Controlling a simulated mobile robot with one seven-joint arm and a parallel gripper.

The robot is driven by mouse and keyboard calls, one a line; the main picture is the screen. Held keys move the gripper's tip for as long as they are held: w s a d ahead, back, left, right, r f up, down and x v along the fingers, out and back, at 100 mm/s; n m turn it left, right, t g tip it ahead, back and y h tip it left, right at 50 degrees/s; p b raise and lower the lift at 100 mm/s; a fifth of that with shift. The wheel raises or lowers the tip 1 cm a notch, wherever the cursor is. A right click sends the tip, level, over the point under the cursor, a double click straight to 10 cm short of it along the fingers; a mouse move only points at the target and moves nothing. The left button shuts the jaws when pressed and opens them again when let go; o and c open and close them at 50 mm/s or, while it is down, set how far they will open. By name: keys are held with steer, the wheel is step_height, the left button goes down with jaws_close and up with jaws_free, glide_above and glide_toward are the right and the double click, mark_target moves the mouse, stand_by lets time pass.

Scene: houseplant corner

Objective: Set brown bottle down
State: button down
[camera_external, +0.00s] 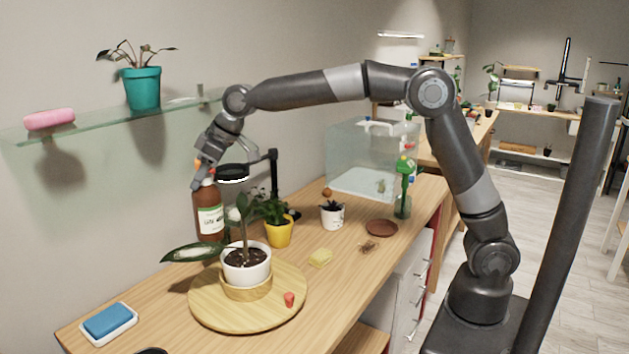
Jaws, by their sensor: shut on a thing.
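The brown bottle (208,212) has a white and green label. It is upright at the left rear of the wooden counter (345,262), near the wall. My gripper (203,178) is above it, pointing down, and shut on it near its top. The bottle's lower end is partly hidden behind the broad leaf of a potted plant, so I cannot tell whether it touches the counter.
A white pot with a leafy plant (246,262) stands on a round wooden board (205,311) in front of the bottle. A yellow pot (279,233) and a black stand (275,175) are to its right. A glass shelf (90,124) hangs above left.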

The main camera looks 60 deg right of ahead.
steer(key=d+r+m, duration=0.1)
steer(key=d+r, duration=0.1)
steer(key=d, duration=1.7)
steer(key=s+d+f+m+h, duration=0.2)
steer(key=s+d+m, duration=0.15)
steer(key=d, duration=0.95)
steer(key=s+d+f+m+h, duration=0.2)
steer(key=s+d+m, duration=0.15)
steer(key=d, duration=0.95)
steer(key=s+d+f+m+h, duration=0.2)
steer(key=s+d+m, duration=0.15)
steer(key=d, duration=0.95)
step_height(320, 180, down, 10)
steer(key=shift+d+t, duration=0.25)
steer(key=shift+t, duration=0.05)
steer(key=c, duration=0.9)
jaws_free()
